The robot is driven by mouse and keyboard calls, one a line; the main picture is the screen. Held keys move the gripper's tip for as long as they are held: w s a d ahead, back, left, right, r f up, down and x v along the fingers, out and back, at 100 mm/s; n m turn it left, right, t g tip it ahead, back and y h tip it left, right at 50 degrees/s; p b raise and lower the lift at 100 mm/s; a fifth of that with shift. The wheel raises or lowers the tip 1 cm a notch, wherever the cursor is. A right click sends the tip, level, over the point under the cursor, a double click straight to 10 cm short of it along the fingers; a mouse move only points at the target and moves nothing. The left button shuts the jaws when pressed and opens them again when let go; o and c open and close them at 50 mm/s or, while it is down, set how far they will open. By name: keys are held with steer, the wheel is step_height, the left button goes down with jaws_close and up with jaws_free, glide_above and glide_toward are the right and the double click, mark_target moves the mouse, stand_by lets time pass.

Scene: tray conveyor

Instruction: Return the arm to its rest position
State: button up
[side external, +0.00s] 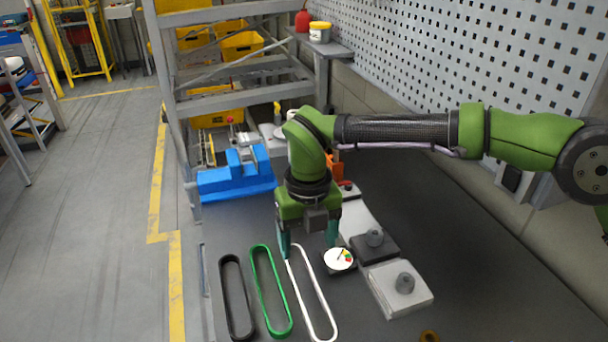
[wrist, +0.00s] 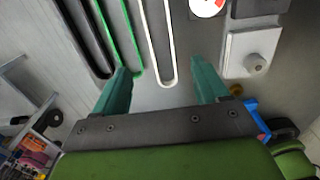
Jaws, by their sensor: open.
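My green arm reaches in from the right in the side external view, with my gripper (side external: 309,243) pointing down over the grey work surface. Its two teal fingers are spread apart with nothing between them. They hang near the top end of a white belt loop (side external: 312,296) and the gauge (side external: 339,259); I cannot tell the exact height. In the wrist view my gripper (wrist: 159,72) is also open and empty, with the white belt loop (wrist: 168,60) between and beyond the fingertips.
A green belt loop (side external: 270,290) and a black one (side external: 236,298) lie left of the white one. A blue fixture (side external: 236,178) and a shelf rack (side external: 178,100) stand behind. A perforated wall panel (side external: 480,60) bounds the right.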

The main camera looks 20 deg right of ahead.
steer(key=shift+r, duration=0.1)
steer(key=s+d+r+m+t+y, duration=0.1)
steer(key=s+d+r+m, duration=0.2)
steer(key=d+r+m, duration=0.45)
steer(key=s+d+r+m+t, duration=0.1)
steer(key=s+d+r+m, duration=0.25)
steer(key=d+m, duration=0.55)
steer(key=s+d+m+t, duration=0.2)
steer(key=s+d+m, duration=0.4)
steer(key=m, duration=0.6)
steer(key=s+d+m+t+y, duration=0.1)
steer(key=s+d+m+t, duration=0.2)
steer(key=s+d+m, duration=0.3)
steer(key=d+m, duration=0.3)
steer(key=m, duration=0.2)
steer(key=shift+d+r+m, duration=0.25)
steer(key=shift+m, duration=0.1)
